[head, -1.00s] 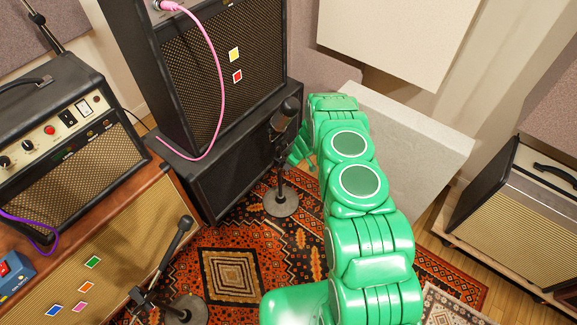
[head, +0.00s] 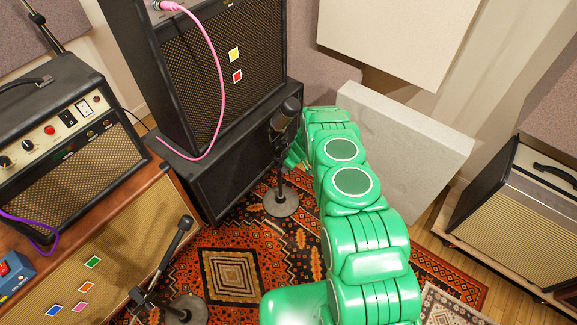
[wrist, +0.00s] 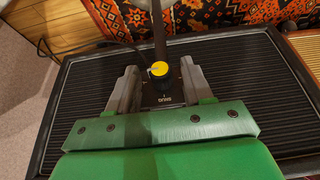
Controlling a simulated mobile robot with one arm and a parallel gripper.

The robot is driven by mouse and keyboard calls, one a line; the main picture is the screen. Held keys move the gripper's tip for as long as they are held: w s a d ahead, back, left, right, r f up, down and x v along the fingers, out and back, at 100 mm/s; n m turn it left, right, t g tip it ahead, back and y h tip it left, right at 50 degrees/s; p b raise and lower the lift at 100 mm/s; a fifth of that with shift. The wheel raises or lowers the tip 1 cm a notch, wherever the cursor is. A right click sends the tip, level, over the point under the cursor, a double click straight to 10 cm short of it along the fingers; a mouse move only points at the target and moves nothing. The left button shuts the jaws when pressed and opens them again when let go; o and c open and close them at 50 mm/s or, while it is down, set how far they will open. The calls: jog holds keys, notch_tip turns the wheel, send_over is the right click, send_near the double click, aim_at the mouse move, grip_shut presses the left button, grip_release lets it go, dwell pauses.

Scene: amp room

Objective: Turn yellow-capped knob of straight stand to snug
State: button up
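The straight stand (head: 281,180) is upright on a round grey base on the rug, with a black microphone (head: 286,113) at its top. Its yellow-capped knob (wrist: 160,70) shows in the wrist view, with a dark body under the cap. My gripper (wrist: 159,74) is open, one grey finger on each side of the knob, with a visible gap on both sides. In the head view my green gripper (head: 297,153) is just right of the stand's pole and partly hidden behind it. The knob cannot be made out there.
A black amp cabinet (head: 240,160) stands close behind the stand, with a taller amp (head: 205,75) on it and a pink cable (head: 220,90). A second mic stand (head: 185,308) is at front left. A pale panel (head: 400,150) leans behind my arm.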

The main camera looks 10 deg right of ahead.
grip_shut()
jog(key=shift+w+a+t+h, duration=0.1)
jog(key=shift+a+t+h, duration=0.2)
jog(key=shift+a, duration=0.15)
jog(key=shift+d, duration=0.1)
jog(key=shift+s+d+h, duration=0.25)
jog(key=shift+s+h, duration=0.05)
jog(key=shift+o, duration=0.7)
grip_release()
